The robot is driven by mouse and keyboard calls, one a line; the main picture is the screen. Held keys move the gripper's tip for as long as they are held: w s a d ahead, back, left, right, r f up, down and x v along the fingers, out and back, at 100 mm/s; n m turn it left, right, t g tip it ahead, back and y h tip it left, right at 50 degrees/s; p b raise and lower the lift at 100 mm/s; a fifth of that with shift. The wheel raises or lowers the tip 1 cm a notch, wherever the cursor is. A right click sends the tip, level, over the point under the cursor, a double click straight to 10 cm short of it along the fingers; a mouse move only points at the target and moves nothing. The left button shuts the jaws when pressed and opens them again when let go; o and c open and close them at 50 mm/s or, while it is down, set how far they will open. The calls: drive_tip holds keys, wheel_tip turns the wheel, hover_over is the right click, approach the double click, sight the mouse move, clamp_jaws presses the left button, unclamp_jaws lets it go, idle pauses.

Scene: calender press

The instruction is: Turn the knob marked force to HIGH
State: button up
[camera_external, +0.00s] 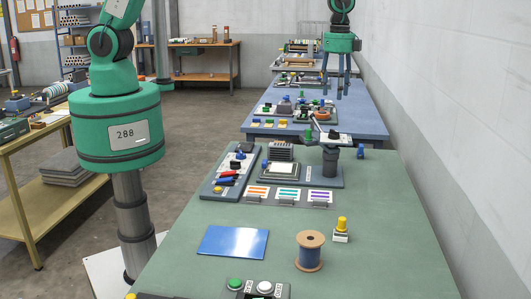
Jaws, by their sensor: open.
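I cannot pick out the knob marked force, since the small labels are too small to read. A dark panel (212,187) on the left side of the green table carries black, red and blue controls (230,178). Behind the cards, a grey device (325,177) with a thick dark post stands on the table. My arm (110,42) rises from the green housing marked 288 at the left and leaves the picture at the top.
The green table (370,265) bears a blue plate (233,242), a wooden spool (310,250), a yellow-topped piece (341,229), and green (235,284) and white (265,287) buttons. Several striped cards (288,196) lie mid-table.

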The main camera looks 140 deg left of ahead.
sight(334, 134)
drive_tip(key=shift+f, duration=0.1)
idle(0.3)
wheel_tip(334, 134, down, 14)
drive_tip(key=shift+r+p, duration=0.2)
drive_tip(key=shift+p, duration=0.7)
drive_tip(key=c, duration=1.2)
